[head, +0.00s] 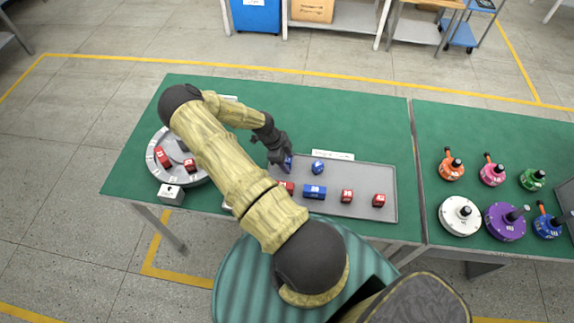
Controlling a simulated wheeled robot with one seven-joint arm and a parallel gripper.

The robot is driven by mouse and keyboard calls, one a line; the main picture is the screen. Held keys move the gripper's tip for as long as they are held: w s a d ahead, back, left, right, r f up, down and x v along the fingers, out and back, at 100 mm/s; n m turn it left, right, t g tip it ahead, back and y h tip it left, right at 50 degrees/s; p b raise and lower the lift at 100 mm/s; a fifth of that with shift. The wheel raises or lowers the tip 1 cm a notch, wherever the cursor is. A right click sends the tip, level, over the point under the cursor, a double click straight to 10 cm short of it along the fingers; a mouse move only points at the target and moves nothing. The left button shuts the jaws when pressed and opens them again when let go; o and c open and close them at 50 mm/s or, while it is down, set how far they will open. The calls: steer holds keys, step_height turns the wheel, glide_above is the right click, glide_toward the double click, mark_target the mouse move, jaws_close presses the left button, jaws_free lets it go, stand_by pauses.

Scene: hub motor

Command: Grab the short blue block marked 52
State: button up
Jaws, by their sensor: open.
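My gripper (284,161) is at the back left of the grey tray (365,208), open, with its fingers pointing down. A blue block (288,163) shows at the fingertips, partly hidden by them; I cannot tell whether they touch it. A short blue block (318,168) lies just to the right, apart from the gripper. A longer blue block (314,191) lies nearer the front of the tray. The numbers are too small to read surely, so I cannot tell which block is marked 52.
Red blocks (347,196) (379,200) stand in the tray's front row; another (287,187) is partly behind my arm. A round grey fixture (160,178) at the left holds red blocks. Several coloured knobbed pieces (505,220) stand on the right table.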

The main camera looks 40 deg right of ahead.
mark_target(287, 160)
steer(key=shift+c, duration=0.2)
steer(key=c, duration=1.1)
step_height(287, 160, up, 10)
steer(key=b, duration=0.3)
